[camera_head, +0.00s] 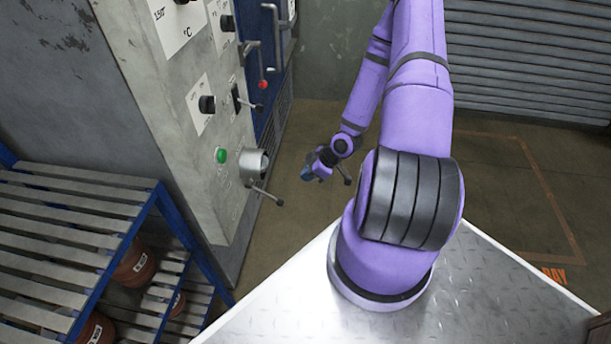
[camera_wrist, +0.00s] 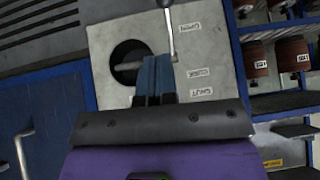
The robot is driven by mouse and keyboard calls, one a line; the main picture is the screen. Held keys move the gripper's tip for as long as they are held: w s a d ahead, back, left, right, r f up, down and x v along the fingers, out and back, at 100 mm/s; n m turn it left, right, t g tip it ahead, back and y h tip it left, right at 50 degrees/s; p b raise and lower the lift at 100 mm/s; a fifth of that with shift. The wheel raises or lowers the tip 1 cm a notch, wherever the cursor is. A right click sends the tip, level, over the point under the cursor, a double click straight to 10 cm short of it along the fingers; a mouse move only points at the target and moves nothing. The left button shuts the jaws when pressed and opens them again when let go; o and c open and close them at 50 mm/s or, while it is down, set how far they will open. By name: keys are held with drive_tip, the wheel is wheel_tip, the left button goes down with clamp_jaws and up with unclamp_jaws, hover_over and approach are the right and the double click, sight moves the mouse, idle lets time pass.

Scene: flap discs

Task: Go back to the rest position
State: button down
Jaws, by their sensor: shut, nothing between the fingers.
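My gripper (camera_head: 312,172) hangs at the end of my purple arm, in the middle of the head view, over the floor and to the right of the grey control panel (camera_head: 226,190). In the wrist view my gripper (camera_wrist: 155,62) shows as two blue fingers held together, with nothing visible between them. I cannot tell the exact gap between the fingers and the panel.
A blue-framed slatted rack (camera_head: 75,215) with reddish-brown drums (camera_head: 135,267) stands at the left. Open floor (camera_head: 500,165) lies right of my arm, before a shutter (camera_head: 535,55).

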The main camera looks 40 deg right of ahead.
idle(0.4)
drive_tip(key=w+d+r+m+g+h, duration=0.1)
drive_tip(key=w+d+r+h, duration=0.15)
drive_tip(key=r, duration=0.85)
drive_tip(key=w+d+r+m+g+h, duration=0.1)
drive_tip(key=w+r+h, duration=0.25)
drive_tip(key=r, duration=0.85)
drive_tip(key=s+a+r+m+h, duration=0.1)
drive_tip(key=s+a+r, duration=0.15)
drive_tip(key=r, duration=0.65)
drive_tip(key=s+a+r+m+h, duration=0.15)
drive_tip(key=a+r, duration=0.25)
drive_tip(key=r, duration=0.4)
drive_tip(key=s+a+r+m+t+y, duration=0.1)
drive_tip(key=s+a+r, duration=0.5)
drive_tip(key=s, duration=0.2)
drive_tip(key=s+a+r+m+y, duration=0.2)
drive_tip(key=s+a+r, duration=0.5)
drive_tip(key=s, duration=0.2)
drive_tip(key=shift+s+r+t, duration=0.2)
drive_tip(key=shift+s+t, duration=0.05)
drive_tip(key=shift+t, duration=0.15)
